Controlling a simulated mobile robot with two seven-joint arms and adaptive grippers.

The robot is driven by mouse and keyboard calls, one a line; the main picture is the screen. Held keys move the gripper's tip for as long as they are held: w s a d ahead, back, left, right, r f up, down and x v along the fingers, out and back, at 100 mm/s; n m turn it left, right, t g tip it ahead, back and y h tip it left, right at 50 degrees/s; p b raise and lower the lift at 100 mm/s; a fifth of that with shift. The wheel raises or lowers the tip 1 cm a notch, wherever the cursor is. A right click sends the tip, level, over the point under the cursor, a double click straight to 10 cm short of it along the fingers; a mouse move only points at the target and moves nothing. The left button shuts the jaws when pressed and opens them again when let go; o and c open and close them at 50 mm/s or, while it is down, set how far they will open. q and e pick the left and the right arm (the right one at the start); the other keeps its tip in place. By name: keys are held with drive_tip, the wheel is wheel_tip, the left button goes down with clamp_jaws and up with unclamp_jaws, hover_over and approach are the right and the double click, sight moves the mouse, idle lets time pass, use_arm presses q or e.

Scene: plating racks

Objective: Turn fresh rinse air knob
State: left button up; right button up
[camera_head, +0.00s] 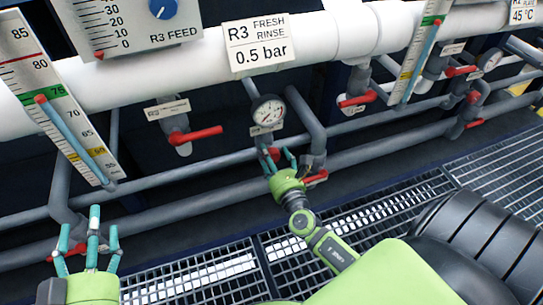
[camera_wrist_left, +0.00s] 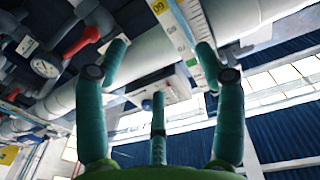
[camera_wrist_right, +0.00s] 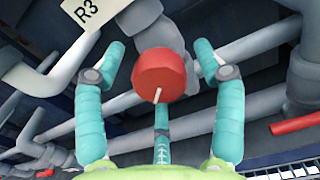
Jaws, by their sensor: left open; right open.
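The red round knob (camera_head: 272,153) sits below a pressure gauge (camera_head: 267,110) and a small label in the head view. In the right wrist view the knob (camera_wrist_right: 158,72) is large and central, with a white mark at its lower edge. My right gripper (camera_head: 280,161) is open. Its teal fingers are spread around the knob's sides and below it, with no clear contact visible. The sign (camera_head: 258,42) above reads R3 FRESH RINSE 0.5 bar. My left gripper (camera_head: 92,224) is open and empty at the lower left, away from the knob.
A red lever valve (camera_head: 195,135) is left of the gauge, and another red handle (camera_head: 316,178) is close right of my right gripper. Grey pipes run behind. A thermometer scale (camera_head: 62,100) stands above my left gripper. Floor grating (camera_head: 190,277) lies below.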

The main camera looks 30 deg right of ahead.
drive_tip(key=shift+w, duration=0.3)
use_arm(q)
drive_tip(key=shift+r, duration=0.1)
use_arm(e)
drive_tip(key=c, duration=1.2)
use_arm(q)
drive_tip(key=shift+r, duration=0.1)
use_arm(e)
drive_tip(key=shift+o, duration=0.2)
